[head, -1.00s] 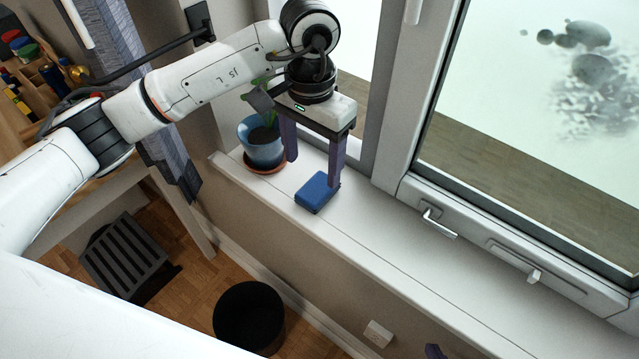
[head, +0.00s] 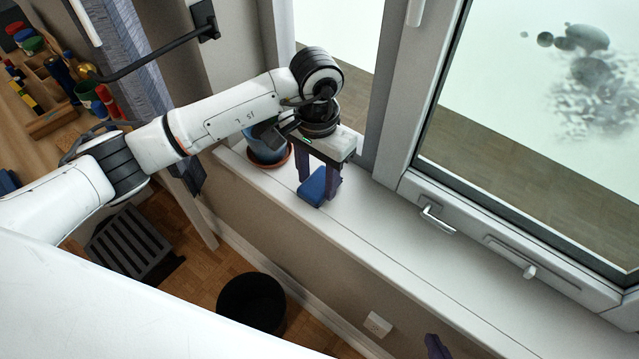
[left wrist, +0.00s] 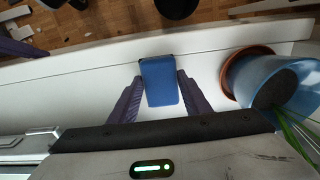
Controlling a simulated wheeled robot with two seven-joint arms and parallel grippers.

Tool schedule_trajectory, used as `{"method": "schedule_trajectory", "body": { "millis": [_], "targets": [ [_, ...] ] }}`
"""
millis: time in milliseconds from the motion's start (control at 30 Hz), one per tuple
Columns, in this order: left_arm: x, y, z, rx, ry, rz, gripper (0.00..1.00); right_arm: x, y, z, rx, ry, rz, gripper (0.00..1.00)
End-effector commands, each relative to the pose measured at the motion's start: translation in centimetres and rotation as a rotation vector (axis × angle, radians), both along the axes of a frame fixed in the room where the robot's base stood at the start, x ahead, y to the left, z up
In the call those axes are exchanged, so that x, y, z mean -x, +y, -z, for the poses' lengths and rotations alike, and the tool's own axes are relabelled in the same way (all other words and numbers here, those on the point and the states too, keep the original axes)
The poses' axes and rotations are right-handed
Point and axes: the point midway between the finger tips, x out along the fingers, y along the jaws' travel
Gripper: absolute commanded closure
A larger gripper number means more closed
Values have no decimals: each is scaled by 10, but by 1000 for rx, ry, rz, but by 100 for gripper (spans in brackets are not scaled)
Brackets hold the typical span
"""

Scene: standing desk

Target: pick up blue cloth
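The blue cloth (head: 313,190), a small folded block, lies on the white windowsill (head: 400,235). My left gripper (head: 317,190) points down at it from above, fingers spread. In the left wrist view the cloth (left wrist: 160,80) lies between the two purple fingers (left wrist: 160,84), with a narrow gap on its left side. Whether the right-hand finger touches it I cannot tell. Of my right gripper, only a purple finger piece (head: 436,347) shows at the bottom edge of the head view.
A blue plant pot (head: 268,150) on a terracotta saucer (head: 283,163) stands close to the left gripper. The window frame and its handle (head: 437,217) are behind the sill. The sill to the right is clear. A black bin (head: 250,302) stands on the floor below.

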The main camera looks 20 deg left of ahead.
Motion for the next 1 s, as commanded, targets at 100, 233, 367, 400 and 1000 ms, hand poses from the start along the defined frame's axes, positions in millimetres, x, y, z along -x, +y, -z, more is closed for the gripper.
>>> {"method": "schedule_trajectory", "body": {
  "millis": [100, 233, 367, 400, 1000],
  "targets": [
    [0, 0, 0, -1, 0, 0, 78, 0, 0, 0, 0, -1, 0, 100],
    [0, 0, 0, -1, 0, 0, 79, -1, 0, 0, 0, -1, 0, 100],
    [-1, 0, -2, 0, -2, -1, 79, -1, 0, 0, 0, -2, 0, 100],
    [-1, 0, -5, -1, -4, -1, 79, -1, 0, 0, 0, -2, 0, 100],
    [0, 0, -98, -1, -1, -1, 79, -2, 0, 14, 0, -3, 1, 100]
  ]
}}
